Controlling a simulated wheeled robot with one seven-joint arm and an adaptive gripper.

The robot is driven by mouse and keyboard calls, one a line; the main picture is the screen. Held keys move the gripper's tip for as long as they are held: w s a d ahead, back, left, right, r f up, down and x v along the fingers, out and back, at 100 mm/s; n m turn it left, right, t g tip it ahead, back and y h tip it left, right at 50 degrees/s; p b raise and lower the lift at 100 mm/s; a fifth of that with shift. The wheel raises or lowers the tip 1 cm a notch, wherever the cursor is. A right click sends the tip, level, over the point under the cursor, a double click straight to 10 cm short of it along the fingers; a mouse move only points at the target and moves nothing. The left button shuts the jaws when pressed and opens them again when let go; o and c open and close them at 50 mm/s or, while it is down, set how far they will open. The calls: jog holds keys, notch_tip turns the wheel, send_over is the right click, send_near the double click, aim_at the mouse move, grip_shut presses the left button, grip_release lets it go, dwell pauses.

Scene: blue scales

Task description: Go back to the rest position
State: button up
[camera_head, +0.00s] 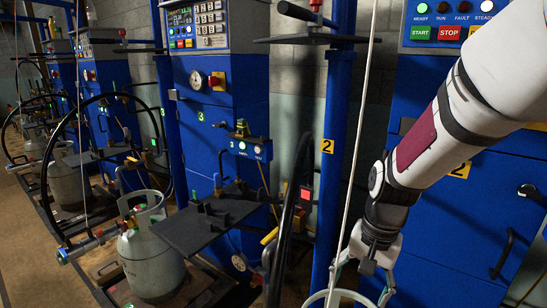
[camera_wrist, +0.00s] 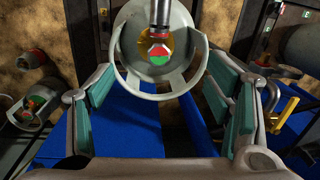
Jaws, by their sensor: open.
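My gripper (camera_head: 360,284) hangs at the end of my white arm at the lower right of the head view. In the wrist view its two green-padded fingers (camera_wrist: 165,88) are spread wide with nothing between the pads. A grey gas cylinder (camera_wrist: 180,86) with a round collar lies just beyond the fingertips there. A red and green valve (camera_wrist: 159,57) sits inside the collar, with a metal rod or nozzle above it. In the head view only a pale collar rim (camera_head: 340,296) shows below my gripper, and the rest is cut off.
A grey cylinder (camera_head: 152,262) stands on the neighbouring scale at left, beside a dark shelf plate (camera_head: 205,218). A blue post (camera_head: 338,140) and a pale hose (camera_head: 357,130) stand close left of my arm. Blue cabinets (camera_head: 440,235) are behind it. The floor at far left is clear.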

jog(key=s+d+r+n, duration=0.15)
jog(key=s+r, duration=0.25)
jog(key=s, duration=0.4)
jog(key=s+r+n+h, duration=0.15)
jog(key=s+r, duration=0.25)
jog(key=s, duration=0.5)
jog(key=s+d+r+n, duration=0.1)
jog(key=s+r+n, duration=0.2)
jog(key=s+r, duration=0.35)
notch_tip(320, 180, up, 18)
jog(key=s+t+p, duration=0.2)
jog(key=t+p, duration=0.2)
jog(key=p, duration=1.4)
jog(key=shift+a, duration=0.35)
